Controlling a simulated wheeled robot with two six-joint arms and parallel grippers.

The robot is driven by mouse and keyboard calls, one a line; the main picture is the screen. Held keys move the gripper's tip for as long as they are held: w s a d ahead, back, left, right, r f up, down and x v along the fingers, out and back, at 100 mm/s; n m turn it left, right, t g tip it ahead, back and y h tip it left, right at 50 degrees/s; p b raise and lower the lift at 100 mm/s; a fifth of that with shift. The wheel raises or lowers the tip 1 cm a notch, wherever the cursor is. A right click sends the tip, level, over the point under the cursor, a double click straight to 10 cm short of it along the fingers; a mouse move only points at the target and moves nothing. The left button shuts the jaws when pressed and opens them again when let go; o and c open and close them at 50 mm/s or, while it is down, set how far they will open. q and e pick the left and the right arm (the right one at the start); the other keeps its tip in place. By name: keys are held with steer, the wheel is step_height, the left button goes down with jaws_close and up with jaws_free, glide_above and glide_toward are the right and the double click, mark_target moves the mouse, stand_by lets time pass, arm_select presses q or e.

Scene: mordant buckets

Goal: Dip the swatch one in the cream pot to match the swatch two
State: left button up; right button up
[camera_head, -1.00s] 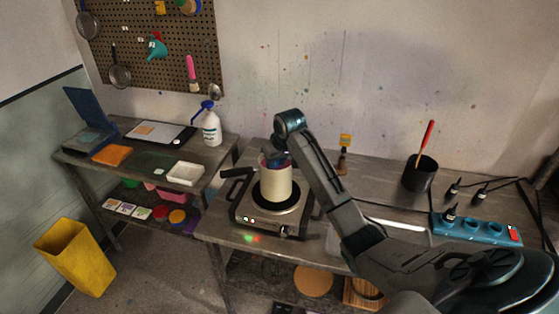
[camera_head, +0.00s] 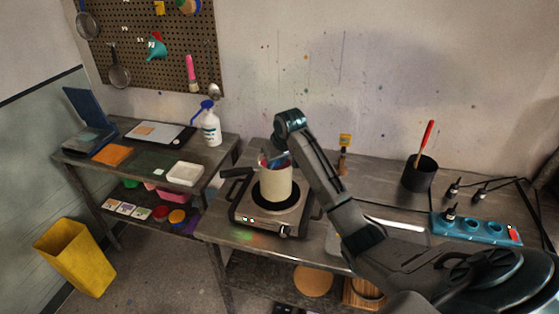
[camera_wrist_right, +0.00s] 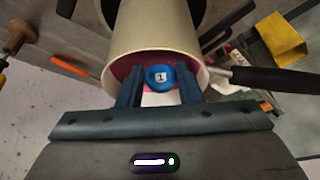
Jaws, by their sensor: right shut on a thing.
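The cream pot (camera_head: 275,184) stands upright on the hot plate in the head view. It also shows in the right wrist view (camera_wrist_right: 150,35), with pink-red inside. My right gripper (camera_wrist_right: 160,78) is at the pot's mouth, shut on a blue round tag marked 1, which is swatch one's holder (camera_wrist_right: 159,70). A white piece (camera_wrist_right: 157,99) shows just below the tag. How much of swatch one is in the liquid is hidden. I cannot tell which piece is swatch two. My left gripper is not in view.
The pot sits on a hot plate (camera_head: 252,219) with lit lamps. A black cup (camera_head: 420,175) and a teal power strip (camera_head: 475,229) stand to the right. The left table holds an orange cloth (camera_head: 112,155), a white tray (camera_head: 185,173) and a spray bottle (camera_head: 211,128).

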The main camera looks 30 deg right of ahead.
steer(key=shift+d, duration=0.75)
steer(key=shift+a, duration=0.1)
step_height(320, 180, up, 12)
steer(key=a, duration=0.1)
steer(key=shift+a, duration=0.3)
stand_by(0.8)
steer(key=shift+r, duration=0.1)
stand_by(3.0)
